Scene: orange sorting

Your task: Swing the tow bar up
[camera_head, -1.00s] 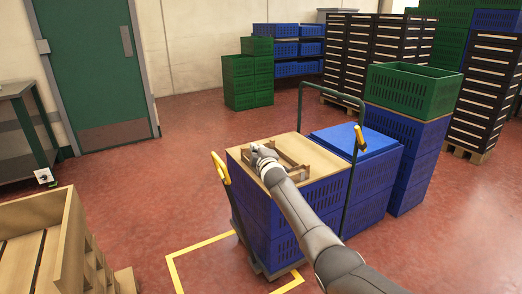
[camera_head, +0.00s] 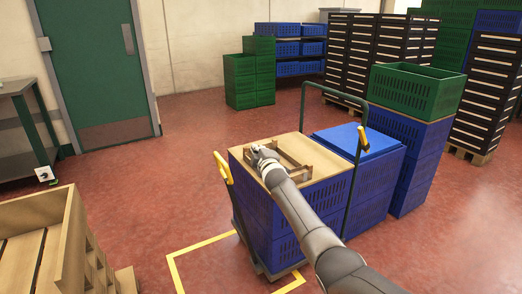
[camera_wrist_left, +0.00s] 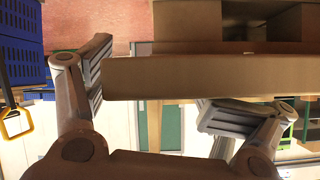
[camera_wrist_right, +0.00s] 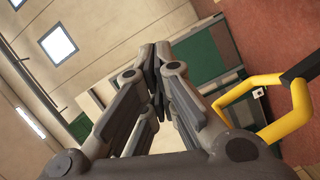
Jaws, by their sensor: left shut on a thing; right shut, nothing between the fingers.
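The cart's yellow loop handle (camera_head: 221,167), which looks like the tow bar's grip, stands upright at the cart's left end. It shows large in the right wrist view (camera_wrist_right: 285,95), with a dark bar at its right end. My right gripper (camera_head: 262,154) shows over the cart's wooden top in the head view. In the right wrist view its fingers (camera_wrist_right: 157,75) are shut and empty, left of the yellow loop and apart from it. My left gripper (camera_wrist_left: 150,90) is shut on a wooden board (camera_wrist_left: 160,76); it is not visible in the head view.
The cart carries blue crates (camera_head: 320,195) and a wooden tray (camera_head: 295,160). A green push bar (camera_head: 304,105) rises behind. A wooden crate (camera_head: 55,225) stands at lower left. Yellow floor lines (camera_head: 205,243) lie before the cart. Red floor is open towards the door (camera_head: 95,70).

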